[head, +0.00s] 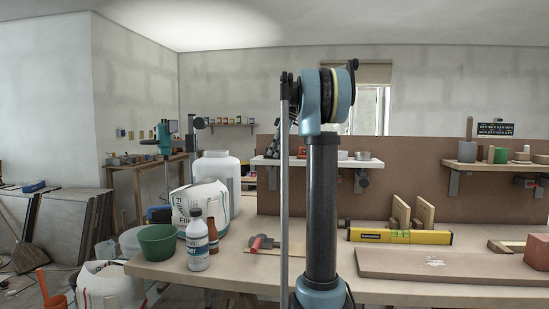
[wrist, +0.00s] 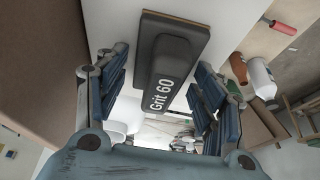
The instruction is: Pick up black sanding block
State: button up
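The black sanding block (wrist: 168,62), marked "Grit 60", shows in the wrist view on a white surface, which looks like the white wall shelf (head: 357,163). My gripper (wrist: 162,78) is open, with its blue-grey fingers on either side of the block. Gaps show between the fingers and the block, more clearly on the left. In the head view my arm stands in front of the shelf, and I cannot make out the block there.
On the workbench stand a white bottle (head: 197,240), a brown bottle (head: 213,236), a green bowl (head: 158,245) and a yellow level (head: 400,236). A red-handled tool (head: 262,242) lies near my arm. Small items share the shelf, including a white cup (head: 343,155).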

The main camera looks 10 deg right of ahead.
jog(key=c, duration=0.6)
jog(key=shift+r, duration=0.15)
jog(key=shift+c, duration=0.2)
notch_tip(320, 180, up, 18)
jog(key=shift+o, duration=1.2)
jog(key=shift+a, duration=0.15)
